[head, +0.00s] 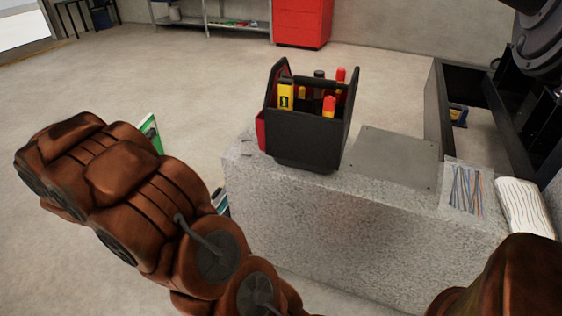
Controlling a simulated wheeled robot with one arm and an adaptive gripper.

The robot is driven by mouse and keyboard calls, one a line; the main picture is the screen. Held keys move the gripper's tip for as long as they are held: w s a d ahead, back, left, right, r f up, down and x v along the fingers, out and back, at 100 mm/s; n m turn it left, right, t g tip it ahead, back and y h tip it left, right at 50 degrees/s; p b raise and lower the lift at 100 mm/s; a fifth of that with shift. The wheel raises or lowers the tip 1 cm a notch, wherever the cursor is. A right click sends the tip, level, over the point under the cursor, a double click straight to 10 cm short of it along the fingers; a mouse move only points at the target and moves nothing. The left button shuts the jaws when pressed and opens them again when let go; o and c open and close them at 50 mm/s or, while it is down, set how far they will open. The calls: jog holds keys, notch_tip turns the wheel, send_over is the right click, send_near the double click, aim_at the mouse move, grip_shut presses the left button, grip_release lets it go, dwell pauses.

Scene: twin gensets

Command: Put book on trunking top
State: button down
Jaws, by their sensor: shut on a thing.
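A thin green and white panel (151,133), which looks like a book, shows behind the far part of my brown arm. My arm hides most of it. A small teal and dark piece (220,201) shows lower down, between my arm and the block; I cannot tell whether it belongs to the same thing. My gripper is hidden behind my arm, so its hold does not show. A flat grey plate (395,158) lies on the speckled grey block (330,220); I cannot tell whether this is the trunking top.
On the block stand a black tool carrier (308,130) with several tools, a bundle of coloured strips (466,190) and a white ribbed item (524,207). Dark machinery (535,110) is at right. A red cabinet (302,22) stands behind.

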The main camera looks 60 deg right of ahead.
jog(key=s+d+r+m+g+h, duration=0.1)
jog(key=s+d+r+g, duration=0.1)
jog(key=s+d, duration=0.65)
jog(key=s+d+r+m+g, duration=0.1)
jog(key=s+d+r+g, duration=0.15)
jog(key=d, duration=1.05)
jog(key=s+d+r+m+g+h, duration=0.1)
jog(key=s+d+r, duration=0.1)
jog(key=s+d, duration=0.6)
notch_tip(320, 180, down, 10)
jog(key=w+d+b, duration=0.1)
jog(key=d+b, duration=0.1)
jog(key=shift+w+f, duration=0.25)
jog(key=shift+w, duration=0.1)
jog(key=shift+f, duration=0.15)
jog(key=c, duration=1.4)
grip_release()
jog(key=shift+d, duration=0.1)
jog(key=shift+o, duration=0.2)
jog(key=s+a+p, duration=0.1)
jog(key=a, duration=1.1)
jog(key=shift+s, duration=0.15)
